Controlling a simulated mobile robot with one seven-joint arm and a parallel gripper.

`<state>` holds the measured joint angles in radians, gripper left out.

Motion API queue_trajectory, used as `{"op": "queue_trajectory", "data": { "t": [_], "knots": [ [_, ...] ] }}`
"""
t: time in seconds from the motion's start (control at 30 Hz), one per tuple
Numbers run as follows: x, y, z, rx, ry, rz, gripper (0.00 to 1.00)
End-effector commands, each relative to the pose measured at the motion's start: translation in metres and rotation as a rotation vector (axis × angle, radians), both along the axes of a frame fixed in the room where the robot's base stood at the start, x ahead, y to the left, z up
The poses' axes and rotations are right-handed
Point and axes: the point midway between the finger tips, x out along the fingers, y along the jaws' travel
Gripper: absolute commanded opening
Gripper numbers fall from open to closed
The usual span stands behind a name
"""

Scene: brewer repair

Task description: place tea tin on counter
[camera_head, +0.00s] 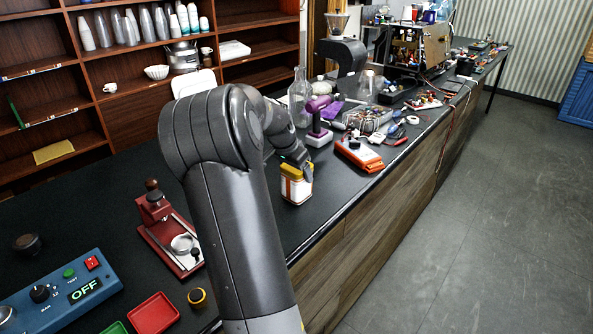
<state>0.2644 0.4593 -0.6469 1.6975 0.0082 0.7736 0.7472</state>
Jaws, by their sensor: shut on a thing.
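The tea tin (296,190) is a small white and orange box with a yellow-gold lid, in the middle of the head view. My gripper (301,166) is at the top of the tin and shut on it. The tin looks upright, at or just above the dark counter (333,195), close to its front edge. I cannot tell whether its bottom touches the surface. My grey arm hides part of the counter to the left of the tin, and the fingers are small in this view.
An orange-red device (359,154), a purple drill (318,122) and a glass bottle (300,97) stand behind the tin. A red press (171,232), a blue control box (62,295) and a red tray (153,314) are at left. Bare counter lies right of the tin.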

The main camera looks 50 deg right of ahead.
Motion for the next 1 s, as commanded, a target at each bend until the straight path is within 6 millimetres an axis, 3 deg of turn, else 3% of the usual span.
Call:
{"op": "queue_trajectory", "data": {
  "t": [0.17,0.2,0.43,0.77,1.0],
  "knots": [
    [0.000,0.000,-0.003,0.000,0.001,0.000,0.45],
    [0.000,0.000,-0.003,0.001,0.001,0.000,0.77],
    [0.000,0.000,-0.003,0.000,0.001,0.000,0.96],
    [0.000,0.001,0.003,-0.001,-0.001,0.001,0.96],
    [0.001,0.017,0.042,-0.002,-0.003,0.003,0.96]
  ]
}}
